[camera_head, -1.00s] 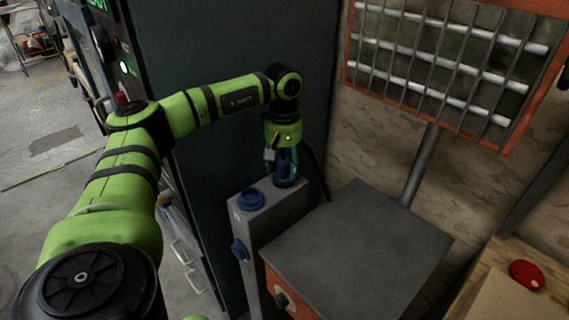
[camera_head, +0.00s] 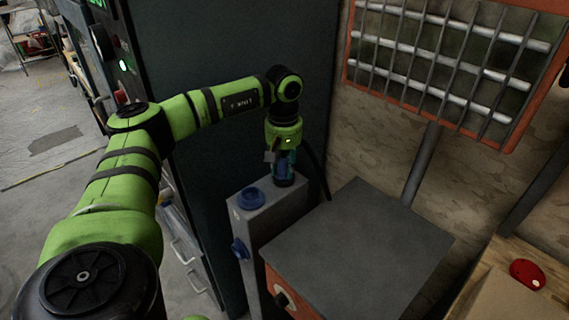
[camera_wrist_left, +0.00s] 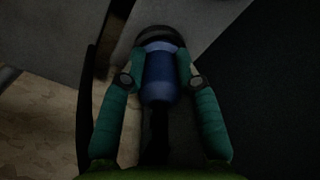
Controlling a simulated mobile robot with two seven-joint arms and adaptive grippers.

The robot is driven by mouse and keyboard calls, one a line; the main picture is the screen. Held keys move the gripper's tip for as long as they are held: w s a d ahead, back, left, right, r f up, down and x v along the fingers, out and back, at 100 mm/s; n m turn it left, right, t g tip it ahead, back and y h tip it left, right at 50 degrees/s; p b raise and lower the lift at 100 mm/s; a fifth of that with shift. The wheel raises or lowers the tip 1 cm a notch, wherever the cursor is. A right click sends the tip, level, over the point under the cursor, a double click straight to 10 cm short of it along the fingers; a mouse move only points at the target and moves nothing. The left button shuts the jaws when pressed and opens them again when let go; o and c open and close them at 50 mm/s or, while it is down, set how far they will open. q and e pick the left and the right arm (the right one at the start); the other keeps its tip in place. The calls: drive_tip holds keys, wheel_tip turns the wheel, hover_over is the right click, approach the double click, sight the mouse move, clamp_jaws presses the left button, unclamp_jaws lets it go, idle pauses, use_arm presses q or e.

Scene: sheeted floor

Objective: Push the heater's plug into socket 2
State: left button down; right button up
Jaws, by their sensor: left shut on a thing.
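My left gripper (camera_head: 284,172) points down over the far end of a grey socket box (camera_head: 283,212). It is shut on the blue plug (camera_wrist_left: 160,75), with a teal finger on each side in the left wrist view. The plug's lower end is at a dark ring on the box top; I cannot tell how deep it sits. A blue socket (camera_head: 250,198) is on the near end of the box top, and another (camera_head: 240,248) on its left side. The heater (camera_head: 455,65), with an orange frame, wire guard and pale tubes, stands at upper right. My right gripper is not in view.
A grey-topped cabinet (camera_head: 358,245) with an orange front stands close right of the socket box. A dark cabinet wall (camera_head: 235,60) rises behind my arm. A black cable (camera_head: 316,172) runs beside the gripper. A red button (camera_head: 527,273) is at lower right.

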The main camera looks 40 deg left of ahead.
use_arm(q)
drive_tip(key=shift+r+p, duration=3.35)
drive_tip(key=shift+r, duration=0.8)
